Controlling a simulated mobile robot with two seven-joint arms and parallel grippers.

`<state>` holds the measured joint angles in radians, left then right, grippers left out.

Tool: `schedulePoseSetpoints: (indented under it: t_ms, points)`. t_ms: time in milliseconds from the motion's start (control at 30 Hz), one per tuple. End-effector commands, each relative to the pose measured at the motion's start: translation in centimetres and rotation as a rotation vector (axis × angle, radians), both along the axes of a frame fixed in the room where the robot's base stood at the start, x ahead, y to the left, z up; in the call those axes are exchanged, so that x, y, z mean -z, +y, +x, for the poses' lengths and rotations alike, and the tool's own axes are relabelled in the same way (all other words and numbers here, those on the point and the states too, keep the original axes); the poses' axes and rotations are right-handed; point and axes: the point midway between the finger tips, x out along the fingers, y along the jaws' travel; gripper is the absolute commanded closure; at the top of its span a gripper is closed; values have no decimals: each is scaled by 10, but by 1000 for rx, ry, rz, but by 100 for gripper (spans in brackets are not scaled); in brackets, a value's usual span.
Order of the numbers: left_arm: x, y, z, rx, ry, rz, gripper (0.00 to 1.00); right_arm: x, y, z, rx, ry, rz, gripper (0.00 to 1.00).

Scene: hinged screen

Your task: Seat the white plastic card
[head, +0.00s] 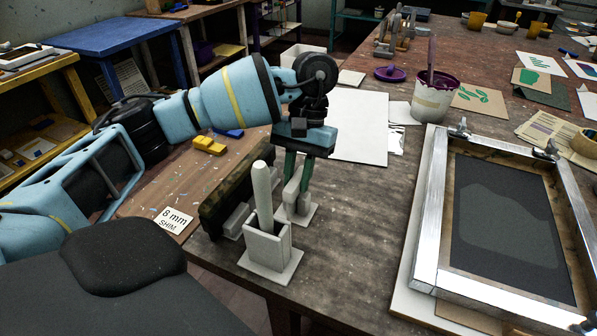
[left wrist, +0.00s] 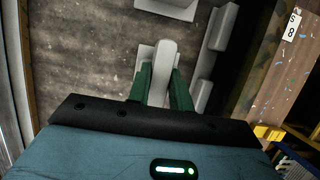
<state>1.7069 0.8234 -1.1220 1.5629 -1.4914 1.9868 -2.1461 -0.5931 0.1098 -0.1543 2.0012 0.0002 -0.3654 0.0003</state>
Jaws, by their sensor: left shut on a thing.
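My left gripper (head: 297,178) points down over the table, its green fingers shut on a pale, narrow upright piece, which looks like the white plastic card (head: 292,197). In the left wrist view the piece (left wrist: 159,72) sits between the green fingers. Below it is a small pale square base (head: 306,213); I cannot tell whether the piece is seated in it. Just in front stands a pale open box-like holder (head: 267,247) on its own square plate, with a tall round-ended pale stick (head: 262,190) upright in it. My right gripper is out of view.
A dark bar with grey blocks (head: 232,210) lies along the table's left edge, close to the gripper. A metal-framed screen (head: 430,210) lies at the right. A bucket (head: 433,100) and white sheet (head: 360,125) are behind. Bare table lies between the holder and screen.

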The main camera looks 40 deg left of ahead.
Motion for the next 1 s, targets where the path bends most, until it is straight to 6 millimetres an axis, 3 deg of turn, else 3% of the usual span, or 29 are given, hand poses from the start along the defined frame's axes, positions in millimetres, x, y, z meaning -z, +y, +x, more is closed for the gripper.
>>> schedulePoseSetpoints:
  t_ms: [200,233,400,867,1000]
  points:
    - [4,0,0,-1,-1,1,100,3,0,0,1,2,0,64]
    - [4,0,0,0,-1,0,76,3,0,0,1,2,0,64]
    - [4,0,0,-1,-1,1,54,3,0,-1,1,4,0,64]
    - [4,0,0,-1,0,0,53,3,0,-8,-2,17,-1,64]
    - [-19,2,9,-3,-6,0,53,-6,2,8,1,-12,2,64]
